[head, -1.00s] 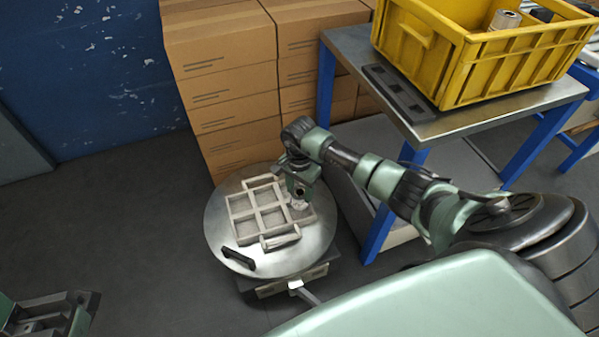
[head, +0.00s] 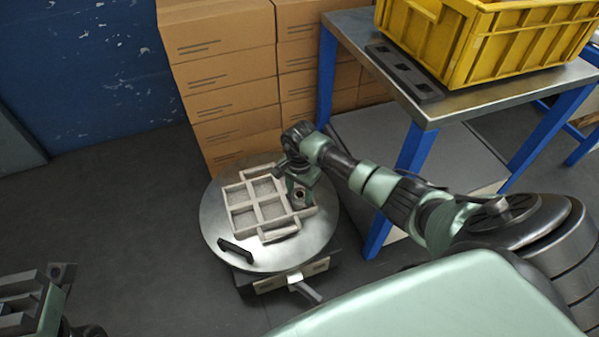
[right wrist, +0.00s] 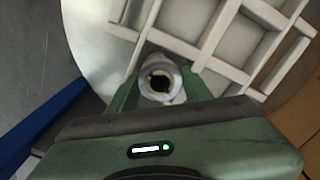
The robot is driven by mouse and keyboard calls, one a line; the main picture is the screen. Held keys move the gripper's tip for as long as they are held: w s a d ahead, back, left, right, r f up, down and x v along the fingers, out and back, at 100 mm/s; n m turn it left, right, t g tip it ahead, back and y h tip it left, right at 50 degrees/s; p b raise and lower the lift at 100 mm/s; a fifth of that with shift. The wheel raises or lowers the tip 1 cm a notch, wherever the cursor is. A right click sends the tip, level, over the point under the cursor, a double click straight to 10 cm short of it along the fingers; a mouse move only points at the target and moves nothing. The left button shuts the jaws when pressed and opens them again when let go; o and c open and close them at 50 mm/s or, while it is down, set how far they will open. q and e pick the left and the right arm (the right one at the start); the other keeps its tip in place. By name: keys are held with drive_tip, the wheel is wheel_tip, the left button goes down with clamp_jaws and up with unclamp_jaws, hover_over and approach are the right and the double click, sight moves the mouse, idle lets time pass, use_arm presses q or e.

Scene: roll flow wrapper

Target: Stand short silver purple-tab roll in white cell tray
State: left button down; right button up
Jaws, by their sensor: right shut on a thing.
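The white cell tray (head: 257,202) lies on a round metal turntable, its square cells divided by low walls. Its walls also show at the upper right of the right wrist view (right wrist: 202,60). My right gripper (head: 301,193) is at the tray's right side. It is shut on a short pale silver roll (right wrist: 161,84), held upright with its hollow core facing the wrist camera. The roll appears close beside a tray wall; I cannot tell its height or whether it touches. No purple tab shows. My left gripper (head: 38,295) is partly in view at the lower left, away from the tray.
Cardboard boxes (head: 225,85) are stacked behind. A blue-legged metal table (head: 470,97) with a yellow crate (head: 490,45) stands at right. Floor left of the turntable is clear.

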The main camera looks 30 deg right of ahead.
drive_tip(key=o, duration=1.5)
